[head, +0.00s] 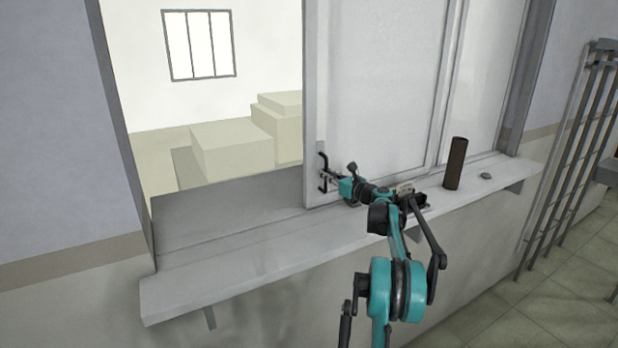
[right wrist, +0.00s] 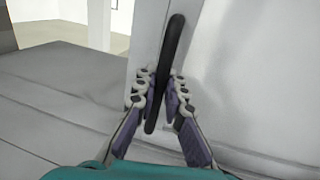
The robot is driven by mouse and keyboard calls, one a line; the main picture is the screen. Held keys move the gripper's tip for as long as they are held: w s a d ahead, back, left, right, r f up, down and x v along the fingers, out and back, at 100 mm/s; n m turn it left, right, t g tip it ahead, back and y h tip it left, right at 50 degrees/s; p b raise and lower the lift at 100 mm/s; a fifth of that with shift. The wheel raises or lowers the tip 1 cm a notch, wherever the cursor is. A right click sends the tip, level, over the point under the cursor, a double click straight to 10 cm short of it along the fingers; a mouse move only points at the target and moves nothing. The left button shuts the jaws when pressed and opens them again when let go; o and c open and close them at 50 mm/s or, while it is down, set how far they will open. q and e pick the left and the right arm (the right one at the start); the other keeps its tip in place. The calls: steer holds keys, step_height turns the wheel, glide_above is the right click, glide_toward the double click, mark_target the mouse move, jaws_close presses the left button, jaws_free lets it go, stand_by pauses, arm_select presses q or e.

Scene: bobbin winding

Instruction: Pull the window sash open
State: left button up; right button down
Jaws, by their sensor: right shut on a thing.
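The window sash (head: 385,75) is a pale framed panel standing in the wall opening. The opening to its left is clear and shows the room beyond. A black bar handle (head: 322,172) is on the sash's left edge. My right gripper (head: 328,174) is at this handle. In the right wrist view the black handle (right wrist: 170,60) runs upright and slightly tilted between the two fingers of my right gripper (right wrist: 162,95), which are shut on it. My left gripper is not in view.
A sill (head: 230,273) runs below the window. A dark brown cylinder (head: 455,164) stands on it right of my gripper, with a small grey object (head: 486,176) beside it. A metal rack (head: 572,150) stands at the right. Pale blocks (head: 232,147) lie beyond the opening.

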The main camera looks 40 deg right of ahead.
steer(key=shift+s+d, duration=0.3)
steer(key=shift+d, duration=0.7)
steer(key=shift+s+d, duration=0.25)
steer(key=shift+d, duration=0.7)
steer(key=c, duration=1.6)
jaws_free()
steer(key=s, duration=1.2)
steer(key=shift+a, duration=0.4)
steer(key=shift+w, duration=0.1)
